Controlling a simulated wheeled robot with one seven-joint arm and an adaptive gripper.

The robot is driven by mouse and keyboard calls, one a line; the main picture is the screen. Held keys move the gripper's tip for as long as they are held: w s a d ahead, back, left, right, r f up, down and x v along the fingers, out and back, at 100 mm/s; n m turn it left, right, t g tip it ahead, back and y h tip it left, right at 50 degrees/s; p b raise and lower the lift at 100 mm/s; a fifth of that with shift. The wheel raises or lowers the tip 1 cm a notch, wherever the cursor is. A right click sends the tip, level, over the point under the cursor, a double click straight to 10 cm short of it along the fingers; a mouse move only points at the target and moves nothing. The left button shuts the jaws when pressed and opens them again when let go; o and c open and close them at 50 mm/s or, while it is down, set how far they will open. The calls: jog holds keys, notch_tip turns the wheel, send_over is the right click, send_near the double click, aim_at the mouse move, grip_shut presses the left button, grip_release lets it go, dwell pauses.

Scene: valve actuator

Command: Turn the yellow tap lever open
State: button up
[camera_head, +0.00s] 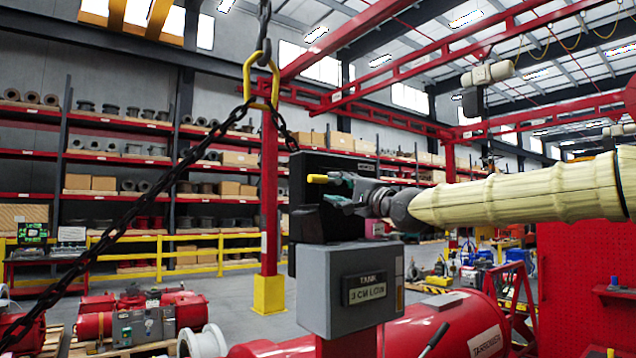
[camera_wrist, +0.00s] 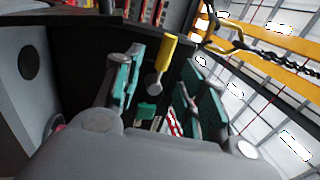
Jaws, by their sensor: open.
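The yellow tap lever (camera_head: 318,179) sticks out just left of my gripper's tips in the head view. In the wrist view the yellow lever (camera_wrist: 168,50) shows between the two teal fingers, with a round grey end below it. My gripper (camera_head: 342,191) is open, its fingers spread to either side of the lever in the wrist view (camera_wrist: 161,64). I cannot tell whether a finger touches the lever. The tap's body is mostly hidden behind the gripper and against the dark panel (camera_head: 312,165).
A grey box with a label plate (camera_head: 350,285) stands below my gripper. A chain with a yellow link (camera_head: 261,80) hangs to the left. A red tank (camera_head: 455,325) lies below right, and a red perforated panel (camera_head: 580,275) stands at the right.

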aim_at(319, 179)
jog(key=p+x, duration=0.1)
jog(key=x, duration=0.2)
jog(key=p+x, duration=0.2)
jog(key=x, duration=0.2)
jog(key=shift+a+r, duration=0.3)
jog(key=shift+r, duration=0.05)
jog(key=shift+a+r+p, duration=0.35)
jog(key=shift+w+a, duration=0.15)
jog(key=shift+w+f, duration=0.25)
jog(key=shift+w, duration=0.1)
jog(key=shift+s+r, duration=0.15)
jog(key=shift+c, duration=0.8)
grip_shut()
